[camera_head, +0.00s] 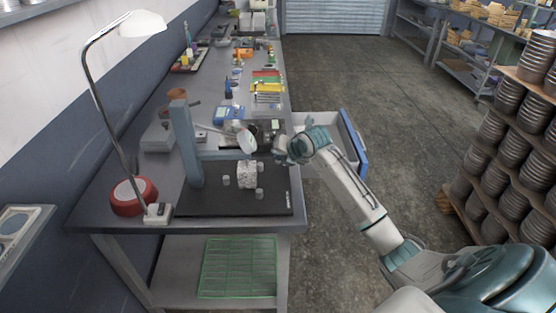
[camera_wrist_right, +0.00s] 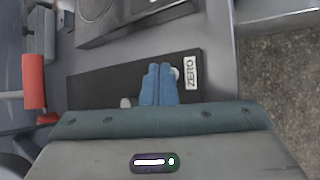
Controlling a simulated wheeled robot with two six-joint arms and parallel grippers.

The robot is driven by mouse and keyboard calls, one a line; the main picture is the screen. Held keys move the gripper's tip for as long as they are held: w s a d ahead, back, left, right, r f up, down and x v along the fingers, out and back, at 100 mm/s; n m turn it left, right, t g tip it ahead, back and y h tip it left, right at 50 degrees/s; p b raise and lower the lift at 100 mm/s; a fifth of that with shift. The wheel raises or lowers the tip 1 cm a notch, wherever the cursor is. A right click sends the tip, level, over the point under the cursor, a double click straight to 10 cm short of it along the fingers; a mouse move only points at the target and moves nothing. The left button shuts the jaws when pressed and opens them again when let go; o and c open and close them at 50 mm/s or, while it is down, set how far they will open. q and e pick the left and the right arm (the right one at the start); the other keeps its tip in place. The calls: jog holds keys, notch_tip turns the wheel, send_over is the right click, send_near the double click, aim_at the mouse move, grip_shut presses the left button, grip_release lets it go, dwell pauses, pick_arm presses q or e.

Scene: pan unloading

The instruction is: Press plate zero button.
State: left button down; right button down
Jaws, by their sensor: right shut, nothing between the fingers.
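In the right wrist view a white label reading ZERO (camera_wrist_right: 190,71) sits at the right end of a black plate (camera_wrist_right: 100,88). A small pale round button (camera_wrist_right: 175,72) shows between my fingers and the label, partly hidden by them. My right gripper (camera_wrist_right: 160,70) is shut and empty, its blue fingertips over the plate just left of the label. I cannot tell whether they touch the button. In the head view my right gripper (camera_head: 281,150) is at the table's right edge, beyond the black plate (camera_head: 225,207). My left gripper is not in view.
A speckled block (camera_head: 247,175) and several small grey cylinders stand on the plate. A grey post with an arm (camera_head: 187,145) rises at its left. A lamp with a red base (camera_head: 133,197) stands further left. An open drawer (camera_head: 352,145) juts out behind my right arm.

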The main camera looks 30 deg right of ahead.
jog(key=shift+r+p, duration=0.8)
jog(key=shift+r, duration=0.15)
notch_tip(320, 180, up, 5)
jog(key=p, duration=0.4)
jog(key=shift+f, duration=0.15)
dwell(0.6)
